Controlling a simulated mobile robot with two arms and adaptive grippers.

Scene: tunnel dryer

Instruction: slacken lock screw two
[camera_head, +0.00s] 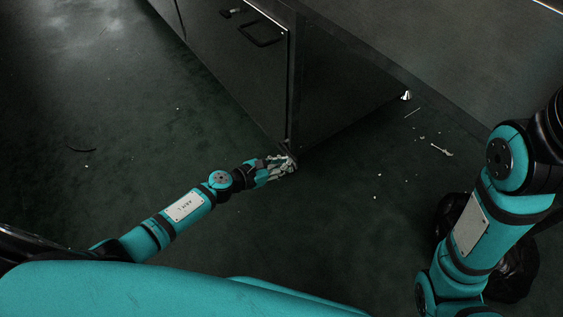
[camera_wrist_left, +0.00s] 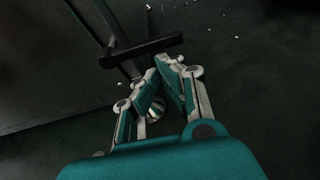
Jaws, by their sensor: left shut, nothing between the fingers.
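The dark dryer housing (camera_head: 335,85) stands on the floor. My left gripper (camera_head: 291,163) is low at the housing's near bottom corner, close to the floor. In the left wrist view its fingers (camera_wrist_left: 162,72) are shut, with the tips beside a dark crossbar (camera_wrist_left: 140,50). I cannot tell whether they touch it. A round metal part (camera_wrist_left: 157,108) shows between the finger linkages. I cannot tell for sure which part is lock screw two; the gripper covers this corner in the head view. My right arm is at the right, its gripper out of view.
A small pale foot (camera_head: 406,95) shows at the housing's far right corner. A black handle (camera_head: 262,38) is on the housing front. A light tool-like piece (camera_head: 441,150) and small scraps lie on the floor. A black bag (camera_head: 515,265) is behind my right arm. The left floor is mostly clear.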

